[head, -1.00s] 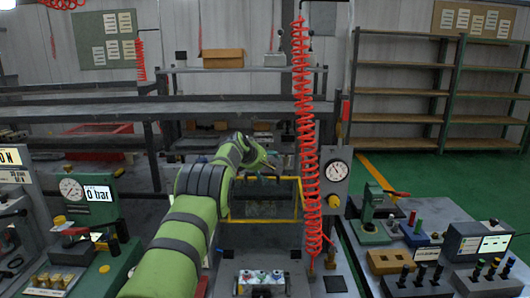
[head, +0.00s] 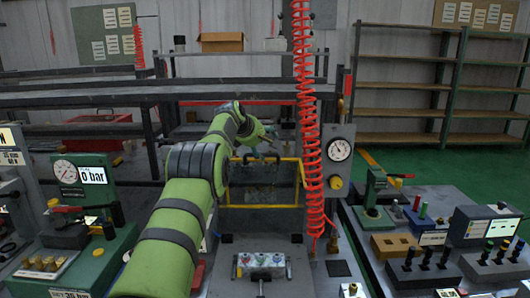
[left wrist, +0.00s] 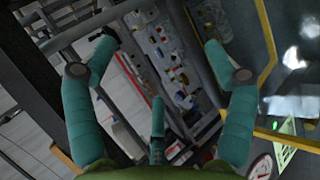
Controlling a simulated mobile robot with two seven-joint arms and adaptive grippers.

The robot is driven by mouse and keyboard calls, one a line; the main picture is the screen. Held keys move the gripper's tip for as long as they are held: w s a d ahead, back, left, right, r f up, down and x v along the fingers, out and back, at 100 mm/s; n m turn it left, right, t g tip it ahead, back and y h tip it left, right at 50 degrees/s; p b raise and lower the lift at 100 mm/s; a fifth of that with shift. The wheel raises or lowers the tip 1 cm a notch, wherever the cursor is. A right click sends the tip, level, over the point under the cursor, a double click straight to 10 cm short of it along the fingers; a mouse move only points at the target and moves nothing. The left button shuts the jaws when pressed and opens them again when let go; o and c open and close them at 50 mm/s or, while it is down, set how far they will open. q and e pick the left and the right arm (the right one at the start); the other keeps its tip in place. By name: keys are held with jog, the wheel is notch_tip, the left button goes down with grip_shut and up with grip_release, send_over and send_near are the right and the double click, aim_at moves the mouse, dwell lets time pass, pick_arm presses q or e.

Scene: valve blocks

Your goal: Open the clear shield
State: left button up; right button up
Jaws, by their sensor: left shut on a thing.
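The clear shield is a see-through pane in a yellow frame (head: 262,206), standing behind the fixture in the middle of the bench in the head view. A dark handle shows at its upper edge. My left gripper (head: 268,150) is at that upper edge, shut on the handle, which it partly hides. In the left wrist view the teal fingers (left wrist: 160,72) stand apart with a grey bar between them. The yellow frame (left wrist: 268,45) runs along the right there, with the glinting pane beside it. My right gripper is not in view.
A red coiled hose (head: 305,130) hangs just right of the shield. A gauge panel (head: 338,160) stands behind it. The valve block (head: 262,265) sits in front. Benches with devices flank both sides, including a green gauge stand (head: 88,190) at left.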

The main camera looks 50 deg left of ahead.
pick_arm(q)
jog(key=shift+o, duration=0.3)
jog(key=shift+t+y, duration=0.3)
jog(key=shift+t, duration=0.1)
jog(key=r, duration=0.2)
jog(key=a+r, duration=0.1)
jog(key=r, duration=0.1)
jog(key=v, duration=0.2)
jog(key=b+v, duration=0.1)
jog(key=v, duration=0.1)
jog(key=shift+w+a+r, duration=0.1)
jog(key=shift+a+r, duration=0.05)
jog(key=shift+r, duration=0.3)
jog(key=c, duration=0.3)
jog(key=shift+a+r+b, duration=0.15)
jog(key=shift+r+b, duration=0.15)
jog(key=shift+r, duration=0.2)
jog(key=shift+r, duration=0.15)
